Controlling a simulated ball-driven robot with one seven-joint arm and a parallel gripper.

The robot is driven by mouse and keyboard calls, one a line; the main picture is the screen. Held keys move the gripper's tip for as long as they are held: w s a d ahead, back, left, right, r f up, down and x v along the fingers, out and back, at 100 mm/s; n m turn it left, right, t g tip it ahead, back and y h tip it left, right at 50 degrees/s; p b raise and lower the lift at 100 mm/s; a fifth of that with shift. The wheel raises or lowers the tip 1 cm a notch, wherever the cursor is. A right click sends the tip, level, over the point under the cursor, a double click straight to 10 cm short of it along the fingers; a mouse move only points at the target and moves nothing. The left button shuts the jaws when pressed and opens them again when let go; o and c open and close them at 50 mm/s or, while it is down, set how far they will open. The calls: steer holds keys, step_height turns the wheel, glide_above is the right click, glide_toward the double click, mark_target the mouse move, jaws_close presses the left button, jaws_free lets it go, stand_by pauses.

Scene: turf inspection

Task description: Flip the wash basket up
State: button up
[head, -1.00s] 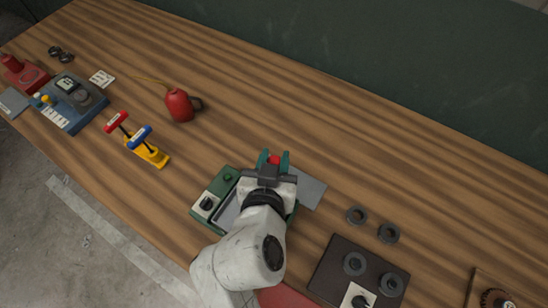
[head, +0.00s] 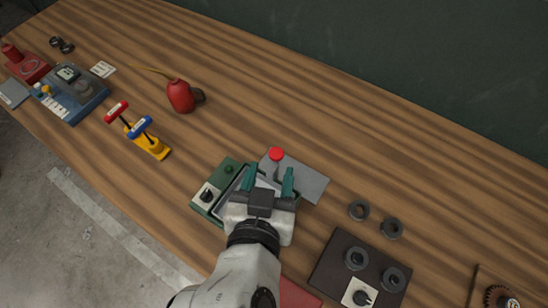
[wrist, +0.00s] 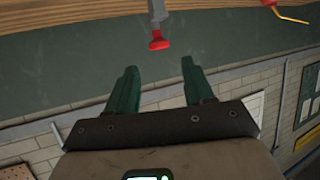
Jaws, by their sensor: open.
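The green washing unit (head: 204,210) sits at the bench's front edge. Its wash basket is largely hidden behind my gripper, so I cannot tell its tilt. A red knob (head: 276,154) on a grey stem stands just beyond my fingertips; I take it for the basket's handle. It also shows in the wrist view (wrist: 159,42), between and beyond the fingers. My gripper (head: 269,172) is open and empty over the unit, with its two green fingers apart. It also shows in the wrist view (wrist: 159,66).
A grey plate (head: 308,184) lies right of the knob. Dark rings (head: 358,210) and a dark board (head: 329,268) are farther right. A yellow stand (head: 150,143) with red and blue handles and a red oil can (head: 181,96) are left. The back of the bench is clear.

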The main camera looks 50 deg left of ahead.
steer(key=v, duration=0.3)
steer(key=shift+s+d+r, duration=0.1)
stand_by(0.6)
